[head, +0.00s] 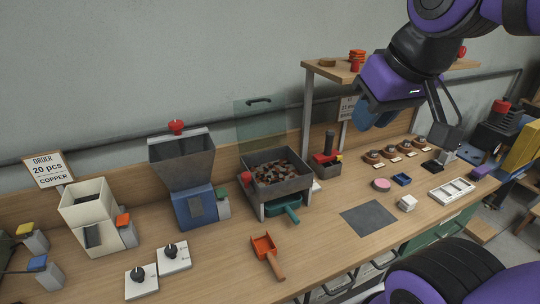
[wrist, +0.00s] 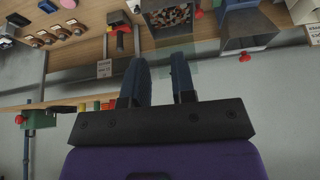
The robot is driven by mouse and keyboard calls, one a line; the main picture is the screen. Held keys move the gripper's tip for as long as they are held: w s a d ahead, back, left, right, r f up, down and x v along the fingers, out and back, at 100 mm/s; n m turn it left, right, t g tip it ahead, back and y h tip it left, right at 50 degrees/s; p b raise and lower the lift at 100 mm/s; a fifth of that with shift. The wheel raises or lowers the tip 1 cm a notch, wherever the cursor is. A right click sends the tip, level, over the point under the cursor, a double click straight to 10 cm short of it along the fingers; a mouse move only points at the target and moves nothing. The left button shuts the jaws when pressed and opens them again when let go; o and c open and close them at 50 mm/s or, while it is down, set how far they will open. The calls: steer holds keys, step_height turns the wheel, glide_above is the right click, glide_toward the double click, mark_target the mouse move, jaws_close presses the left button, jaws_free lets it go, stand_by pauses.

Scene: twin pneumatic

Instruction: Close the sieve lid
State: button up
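The sieve (head: 250,186) is a dark open-topped box on a stand, filled with brown and dark pieces. Its lid (head: 262,122) is a clear greenish pane standing upright at the back edge, with a black handle (head: 259,101) on its top edge; the lid is open. My gripper (head: 374,117) is in the air to the right of the lid, above the bench and apart from it. In the wrist view my gripper (wrist: 160,62) has its two dark blue fingers apart with nothing held. The sieve also shows at the top of this upside-down wrist view (wrist: 148,7).
A wooden shelf (head: 330,70) with red items stands behind my gripper. A hopper (head: 182,160) stands left of the sieve and a red-and-black device (head: 326,162) right of it. A green tray handle (head: 292,216) sticks out in front. An orange scoop (head: 266,252) lies on the bench.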

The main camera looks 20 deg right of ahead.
steer(key=w+r+m+g, duration=0.1)
steer(key=w+r+m, duration=0.2)
steer(key=w, duration=0.6)
steer(key=w+r+m+g, duration=0.1)
steer(key=w+r+m, duration=0.2)
steer(key=w, duration=0.7)
steer(key=w+r+m+g, duration=0.2)
steer(key=w+r+m, duration=0.15)
steer(key=w, duration=0.55)
steer(key=w+a+f+m+g, duration=0.15)
steer(key=w+f+m, duration=0.25)
steer(key=w+f, duration=0.55)
steer(key=w+f+m+g, duration=0.2)
steer(key=w+f+m, duration=0.2)
steer(key=w, duration=1.1)
steer(key=x, duration=1)
steer(key=shift+s, duration=0.15)
steer(key=shift+r, duration=0.1)
jaws_close()
